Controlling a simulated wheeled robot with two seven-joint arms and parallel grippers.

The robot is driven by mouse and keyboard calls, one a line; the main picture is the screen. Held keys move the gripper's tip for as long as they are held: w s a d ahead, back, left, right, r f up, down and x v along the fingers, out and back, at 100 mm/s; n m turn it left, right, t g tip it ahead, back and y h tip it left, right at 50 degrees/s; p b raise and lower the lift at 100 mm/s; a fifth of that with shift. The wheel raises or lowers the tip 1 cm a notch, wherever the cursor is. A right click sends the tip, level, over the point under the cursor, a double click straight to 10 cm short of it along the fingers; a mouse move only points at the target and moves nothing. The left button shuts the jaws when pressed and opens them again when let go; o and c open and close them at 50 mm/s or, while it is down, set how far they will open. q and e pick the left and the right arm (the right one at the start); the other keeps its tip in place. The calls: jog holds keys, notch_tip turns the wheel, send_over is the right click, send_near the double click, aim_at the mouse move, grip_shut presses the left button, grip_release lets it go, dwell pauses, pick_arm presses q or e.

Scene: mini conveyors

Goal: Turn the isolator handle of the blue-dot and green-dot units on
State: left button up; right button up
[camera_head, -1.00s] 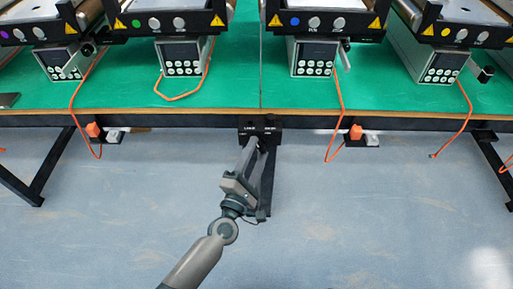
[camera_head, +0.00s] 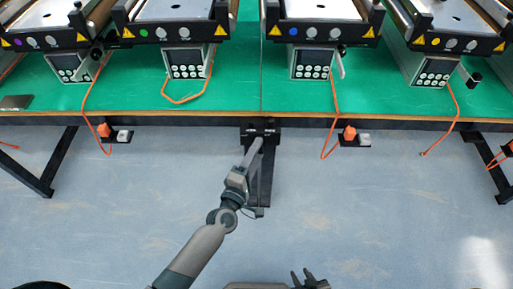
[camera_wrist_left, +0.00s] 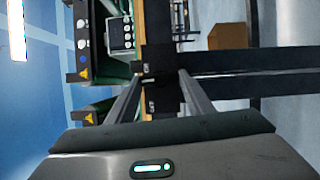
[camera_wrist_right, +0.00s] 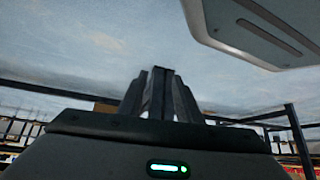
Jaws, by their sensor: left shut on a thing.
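The blue-dot unit (camera_head: 319,31) is right of the middle, with a control box (camera_head: 311,63) below it and a pale lever (camera_head: 341,66) at that box's right side. The green-dot unit (camera_head: 170,31) is left of the middle, with its own control box (camera_head: 184,62); I make out no lever there. A black labelled box (camera_head: 270,134) hangs below the table's front edge. My left gripper (camera_head: 256,141) is at this box, its fingers shut on a part there that they mostly hide. The left wrist view shows the fingers around the box's front (camera_wrist_left: 157,62). My right gripper (camera_head: 310,277) is low over the floor.
A purple-dot unit (camera_head: 44,42) and a yellow-dot unit (camera_head: 450,41) flank them on the green table (camera_head: 235,85). Orange cables hang over the front edge near orange plugs (camera_head: 104,130). Black table legs (camera_head: 54,165) stand at the sides. The floor in front is clear.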

pick_arm(q)
jog(key=shift+m+p, duration=0.5)
jog(key=shift+p, duration=0.15)
pick_arm(e)
jog(key=s+d+f+g, duration=0.1)
jog(key=s+d+f, duration=0.1)
jog(key=s, duration=0.4)
jog(key=shift+d+f+g+h, duration=0.3)
jog(key=shift+d+f+g, duration=0.05)
jog(key=shift+g, duration=0.05)
pick_arm(q)
jog(key=o, duration=1)
jog(key=shift+o, duration=0.2)
